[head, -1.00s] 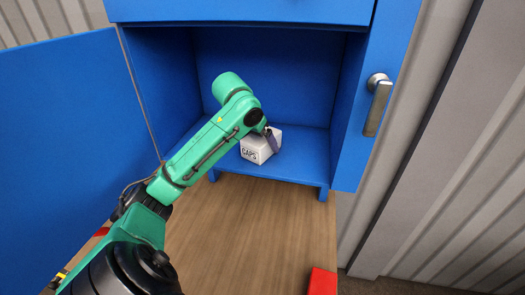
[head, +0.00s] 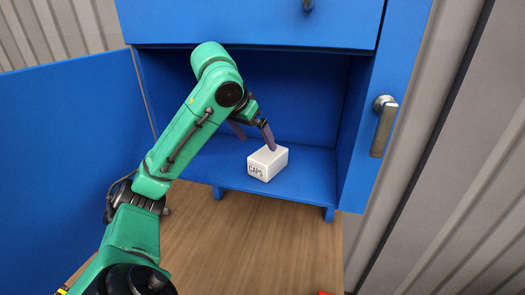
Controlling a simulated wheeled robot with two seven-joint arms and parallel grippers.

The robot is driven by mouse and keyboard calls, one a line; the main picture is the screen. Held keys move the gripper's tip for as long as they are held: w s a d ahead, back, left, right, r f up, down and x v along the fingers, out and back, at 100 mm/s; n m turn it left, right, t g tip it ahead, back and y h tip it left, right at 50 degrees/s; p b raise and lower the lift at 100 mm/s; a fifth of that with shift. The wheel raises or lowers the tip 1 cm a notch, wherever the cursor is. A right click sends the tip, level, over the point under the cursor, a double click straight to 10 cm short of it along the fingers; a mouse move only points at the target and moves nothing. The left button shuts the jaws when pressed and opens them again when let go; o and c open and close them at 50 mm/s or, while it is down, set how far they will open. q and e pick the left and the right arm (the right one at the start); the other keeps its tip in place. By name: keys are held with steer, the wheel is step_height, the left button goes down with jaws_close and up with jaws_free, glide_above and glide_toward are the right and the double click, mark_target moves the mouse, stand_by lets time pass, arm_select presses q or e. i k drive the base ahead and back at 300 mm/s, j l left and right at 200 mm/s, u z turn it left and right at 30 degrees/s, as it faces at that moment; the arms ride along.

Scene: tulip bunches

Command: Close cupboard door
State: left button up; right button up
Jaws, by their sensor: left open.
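The blue cupboard (head: 340,205) stands ahead with its compartment open. Its left door (head: 65,150) is swung wide open toward the left. The right door (head: 358,130) also stands open, its edge toward me, with a silver handle (head: 383,125). A white box marked CAPS (head: 266,165) sits on the cupboard floor near the front. My left gripper (head: 255,140) is inside the compartment with its fingers apart. One finger is above or against the back of the box; I cannot tell if it touches. My right gripper is out of view.
A blue drawer front (head: 250,25) with a knob is above the compartment. The wooden floor (head: 240,250) in front is clear, apart from a bit of red at the bottom edge. Corrugated grey walls stand on both sides.

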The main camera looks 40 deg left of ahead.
mark_target(71, 129)
steer(key=k+l, duration=0.35)
steer(key=l, duration=0.15)
steer(key=k+l, duration=0.75)
steer(key=l, duration=0.25)
